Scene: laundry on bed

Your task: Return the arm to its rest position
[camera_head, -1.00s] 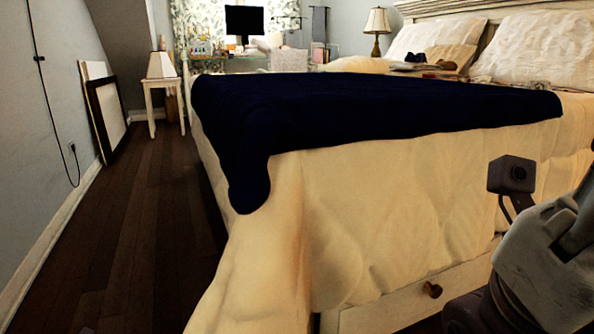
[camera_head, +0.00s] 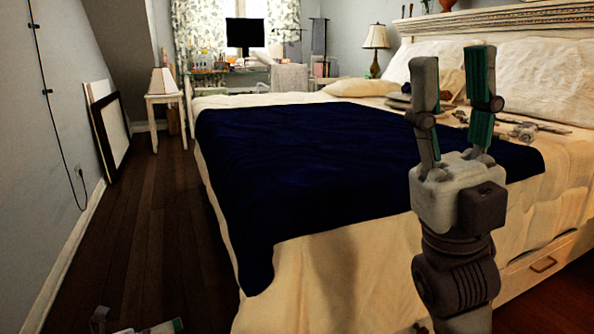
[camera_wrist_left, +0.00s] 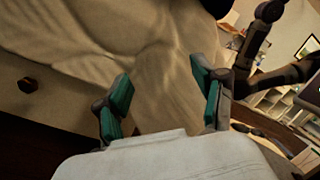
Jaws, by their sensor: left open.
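My right gripper (camera_head: 453,80) stands upright at the right of the head view, in front of the bed. Its two teal-padded fingers point up, spread apart with nothing between them. My left gripper (camera_head: 137,326) shows only in part at the bottom left edge of the head view, low over the floor beside the bed. In the left wrist view its two teal-padded fingers (camera_wrist_left: 160,80) are apart and empty, with cream bedding beyond them. The rest of my left arm is out of the head view.
A navy blanket (camera_head: 320,165) lies over the cream-covered bed (camera_head: 345,270) and hangs over its near left corner. A drawer (camera_head: 545,264) is under the bed. Dark wooden floor (camera_head: 150,230) is open at left. A small white table (camera_head: 165,99) stands further back.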

